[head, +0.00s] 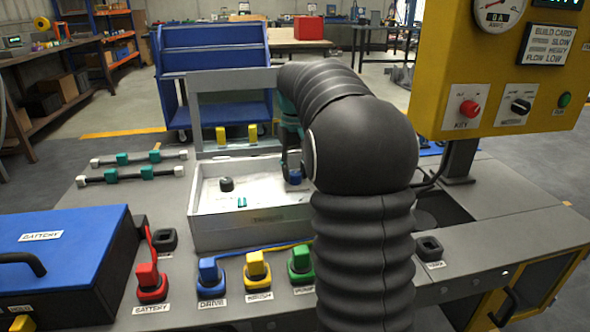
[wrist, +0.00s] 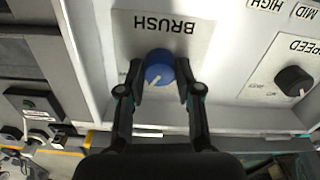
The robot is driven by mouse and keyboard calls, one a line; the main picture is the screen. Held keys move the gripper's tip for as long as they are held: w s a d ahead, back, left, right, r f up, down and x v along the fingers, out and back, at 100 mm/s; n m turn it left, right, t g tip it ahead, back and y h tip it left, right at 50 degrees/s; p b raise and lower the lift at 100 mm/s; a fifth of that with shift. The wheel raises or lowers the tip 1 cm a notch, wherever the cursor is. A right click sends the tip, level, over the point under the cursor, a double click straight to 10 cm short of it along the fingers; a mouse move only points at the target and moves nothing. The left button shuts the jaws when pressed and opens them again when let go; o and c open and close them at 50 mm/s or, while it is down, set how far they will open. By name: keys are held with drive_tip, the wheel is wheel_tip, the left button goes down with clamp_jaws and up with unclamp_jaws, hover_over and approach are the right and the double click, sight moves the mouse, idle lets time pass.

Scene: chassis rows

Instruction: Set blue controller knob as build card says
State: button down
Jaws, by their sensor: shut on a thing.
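The blue knob (wrist: 159,68) sits on a panel under the upside-down word BRUSH in the wrist view. Its white pointer mark faces the lower left of that view. My gripper (wrist: 159,82) is shut on this knob, one finger on each side. In the head view the blue knob (head: 295,177) is inside the pale open chassis (head: 250,231), with my gripper (head: 291,168) at it and my arm covering part. The build card (head: 549,44) on the yellow panel reads SLOW, HEAVY and FLOW LOW; smaller text is blurred.
A black SPEED knob (wrist: 293,80) is to the right in the wrist view, with MID and HIGH labels. Red, blue, yellow and green plugs stand along the bench front. A blue battery box (head: 60,255) is at left. The yellow panel (head: 440,75) stands at right.

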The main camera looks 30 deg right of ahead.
sight(295, 173)
drive_tip(key=shift+f+m, duration=0.1)
drive_tip(key=shift+m, duration=1.6)
drive_tip(key=c, duration=0.8)
unclamp_jaws()
drive_tip(key=shift+o, duration=0.2)
drive_tip(key=shift+r, duration=0.2)
wheel_tip(295, 173, up, 12)
drive_tip(key=shift+f, duration=0.15)
